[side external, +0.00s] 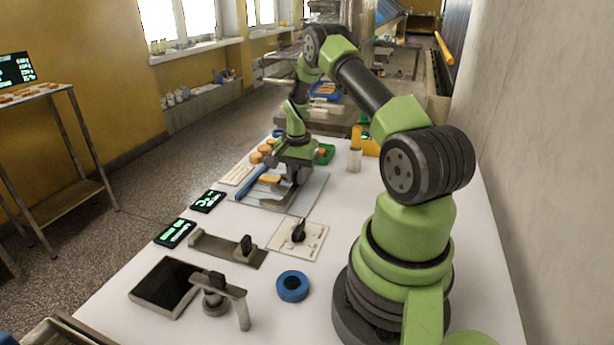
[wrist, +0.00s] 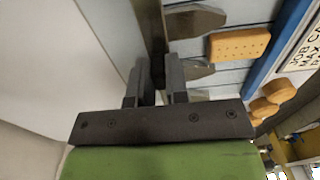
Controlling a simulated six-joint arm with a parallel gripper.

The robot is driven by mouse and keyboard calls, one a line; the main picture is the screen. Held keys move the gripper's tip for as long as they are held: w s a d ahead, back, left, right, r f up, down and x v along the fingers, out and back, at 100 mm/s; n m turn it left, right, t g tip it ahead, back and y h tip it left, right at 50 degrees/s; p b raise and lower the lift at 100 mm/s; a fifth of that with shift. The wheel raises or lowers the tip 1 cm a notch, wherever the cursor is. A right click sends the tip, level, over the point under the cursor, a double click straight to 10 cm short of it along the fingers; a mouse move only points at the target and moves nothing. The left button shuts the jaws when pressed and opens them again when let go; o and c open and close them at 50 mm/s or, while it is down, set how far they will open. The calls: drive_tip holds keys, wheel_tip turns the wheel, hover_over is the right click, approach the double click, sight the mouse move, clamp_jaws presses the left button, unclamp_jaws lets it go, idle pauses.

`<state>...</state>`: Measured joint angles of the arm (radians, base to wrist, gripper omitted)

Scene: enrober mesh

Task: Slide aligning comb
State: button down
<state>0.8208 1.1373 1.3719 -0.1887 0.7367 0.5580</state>
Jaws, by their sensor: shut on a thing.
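The aligning comb (wrist: 195,20) shows in the wrist view as a dark metal bar with pointed teeth facing right. My gripper (wrist: 153,80) is shut on the comb's bar, with one finger on each side. In the side external view my gripper (side external: 297,174) is low over the grey mesh plate (side external: 300,200) and hides most of the comb. A rectangular biscuit (wrist: 240,45) lies on the grey slatted surface (wrist: 225,80), just right of the teeth. It also shows in the side external view (side external: 270,179). A blue rail (wrist: 283,45) runs beyond the biscuit.
Round biscuits (wrist: 280,90) lie beyond the blue rail. Nearer on the white table (side external: 345,260) are a dial plate (side external: 312,240), a blue ring (side external: 292,287), a black square pad (side external: 160,283), a metal bracket (side external: 225,252) and two small displays (side external: 175,233).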

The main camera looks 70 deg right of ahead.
drive_tip(key=shift+w, duration=0.4)
drive_tip(key=c, duration=1.1)
unclamp_jaws()
wheel_tip(320, 180, up, 10)
drive_tip(key=shift+o, duration=0.3)
